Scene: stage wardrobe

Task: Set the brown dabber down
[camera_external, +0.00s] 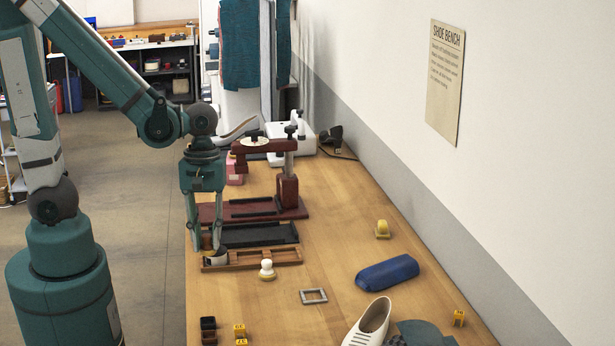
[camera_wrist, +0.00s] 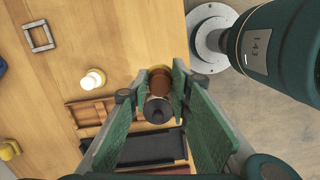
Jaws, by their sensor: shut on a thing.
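My gripper (camera_wrist: 160,88) points down, shut on the brown dabber (camera_wrist: 160,80), which has a brown body, a dark round end and a yellowish edge. In the external view my gripper (camera_external: 206,250) is low at the left end of the shallow wooden tray (camera_external: 284,256), near the bench's left edge. A small dark-and-pale round piece (camera_external: 216,259) shows at the fingertips; I cannot tell whether it is part of the dabber. The fingers hide part of the dabber, and whether its base touches anything is unclear. The tray also shows in the wrist view (camera_wrist: 84,118).
A white-knobbed dabber (camera_external: 266,268) stands before the tray. A black tray (camera_external: 262,234) and a dark-red press (camera_external: 288,190) are behind. A grey square frame (camera_external: 313,296), blue block (camera_external: 387,272) and white shoe (camera_external: 368,322) lie to the right. Bench room is clear around the frame.

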